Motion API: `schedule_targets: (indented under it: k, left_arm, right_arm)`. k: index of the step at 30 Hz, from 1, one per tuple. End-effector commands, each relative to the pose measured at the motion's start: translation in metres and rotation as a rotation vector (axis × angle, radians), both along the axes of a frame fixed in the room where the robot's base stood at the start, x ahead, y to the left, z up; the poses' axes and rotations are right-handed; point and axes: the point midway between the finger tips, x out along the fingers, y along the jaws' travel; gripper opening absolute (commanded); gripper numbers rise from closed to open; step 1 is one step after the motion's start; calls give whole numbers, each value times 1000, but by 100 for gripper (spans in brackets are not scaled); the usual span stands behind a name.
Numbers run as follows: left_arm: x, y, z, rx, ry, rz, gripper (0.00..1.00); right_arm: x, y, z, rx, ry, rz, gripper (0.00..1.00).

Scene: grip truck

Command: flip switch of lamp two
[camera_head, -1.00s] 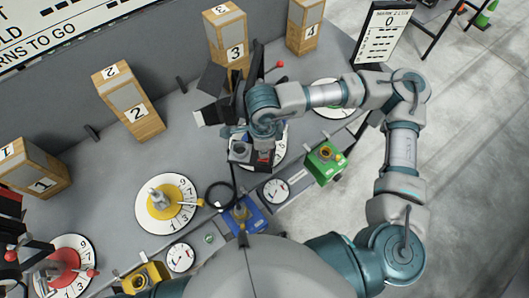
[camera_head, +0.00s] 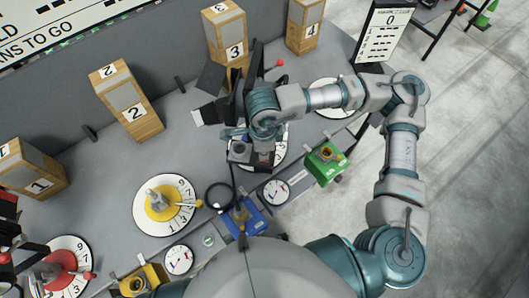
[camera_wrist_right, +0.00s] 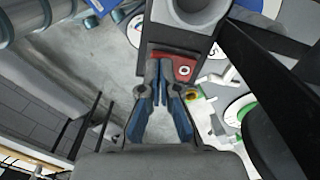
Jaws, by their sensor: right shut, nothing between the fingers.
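Lamp two is probably the wooden box marked 2 (camera_head: 127,100), upright near the back wall in the head view. A short dark post (camera_head: 91,132) stands left of it and another (camera_head: 181,86) to its right; I cannot tell which, if either, is its switch. My right gripper (camera_head: 235,132) is beside the dark panels in front of box 3, to the right of box 2, and partly hidden by its wrist. In the right wrist view the gripper (camera_wrist_right: 163,72) is shut and empty, its tips near a red block (camera_wrist_right: 183,68).
Wooden boxes 1 (camera_head: 35,172), 3 (camera_head: 227,35) and 4 (camera_head: 304,25) stand along the wall. A yellow-centred dial (camera_head: 180,219), a blue box (camera_head: 250,226) and a green box (camera_head: 313,170) lie nearer me. The tabletop between box 2 and the yellow-centred dial is mostly clear.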

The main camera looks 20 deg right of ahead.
Motion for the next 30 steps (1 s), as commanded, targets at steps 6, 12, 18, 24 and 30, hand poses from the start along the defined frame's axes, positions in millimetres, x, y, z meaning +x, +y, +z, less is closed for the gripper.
schedule_targets:
  k: [6, 12, 18, 24, 30]
  left_arm:
    - [-1, 0, -4, 0, 1, 0, 40]
    - [0, 0, 0, 0, 0, 0, 40]
    - [1, 0, 8, 0, -2, 0, 40]
    - [2, 0, 15, 0, -3, 0, 40]
    - [3, 0, 22, 0, -5, 0, 40]
  right_arm:
    - [0, 0, -4, 0, 0, 0, 0]
    - [0, 0, 4, 0, 0, 0, 0]
    - [0, 0, 22, 0, -1, 0, 0]
    - [0, 0, 40, -1, 0, 0, 0]
    - [0, 0, 57, 0, 0, 0, 0]
